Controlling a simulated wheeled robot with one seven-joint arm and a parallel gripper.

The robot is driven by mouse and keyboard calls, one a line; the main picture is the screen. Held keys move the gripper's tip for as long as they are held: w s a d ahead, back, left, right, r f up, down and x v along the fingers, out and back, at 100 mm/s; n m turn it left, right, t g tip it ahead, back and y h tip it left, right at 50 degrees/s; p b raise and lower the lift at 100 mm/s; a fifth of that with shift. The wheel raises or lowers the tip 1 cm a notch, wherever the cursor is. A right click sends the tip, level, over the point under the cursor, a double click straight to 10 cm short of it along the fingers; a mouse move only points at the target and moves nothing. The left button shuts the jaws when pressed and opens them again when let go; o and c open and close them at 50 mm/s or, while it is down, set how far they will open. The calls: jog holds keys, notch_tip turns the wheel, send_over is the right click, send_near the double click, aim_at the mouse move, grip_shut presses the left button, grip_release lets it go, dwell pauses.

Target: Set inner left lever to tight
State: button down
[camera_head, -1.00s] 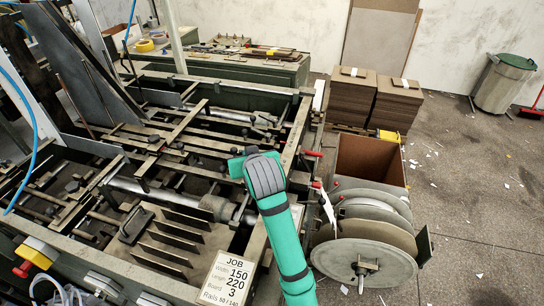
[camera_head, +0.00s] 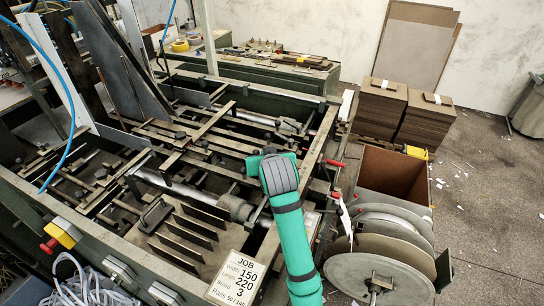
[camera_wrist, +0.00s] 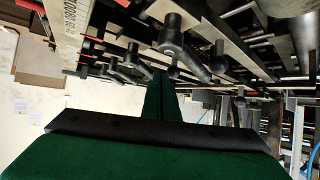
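The feeder frame (camera_head: 310,170) carries rails and crossbars with several small dark clamp levers, such as a dark lever (camera_head: 181,135) on a crossbar. I cannot tell which lever is the inner left one, or whether it is tight. My green arm reaches up over the frame's right side in the head view and hides my gripper there. In the wrist view my gripper (camera_wrist: 162,78) shows as narrow green fingers close together, with nothing seen between them. Dark round-ended levers (camera_wrist: 172,38) hang around and beyond the fingertips; contact is not clear.
A job card (camera_head: 240,278) stands at the front of the frame. Red-tipped handles (camera_head: 335,163) stick out on the right side. A reel (camera_head: 375,270) and an open carton (camera_head: 393,174) stand right of the frame. Board stacks (camera_head: 380,108) stand behind, with open floor at right.

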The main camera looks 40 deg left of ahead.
jog(key=shift+r, duration=0.1)
dwell(0.3)
jog(key=v, duration=1)
jog(key=shift+s+d, duration=0.25)
jog(key=shift+s, duration=0.05)
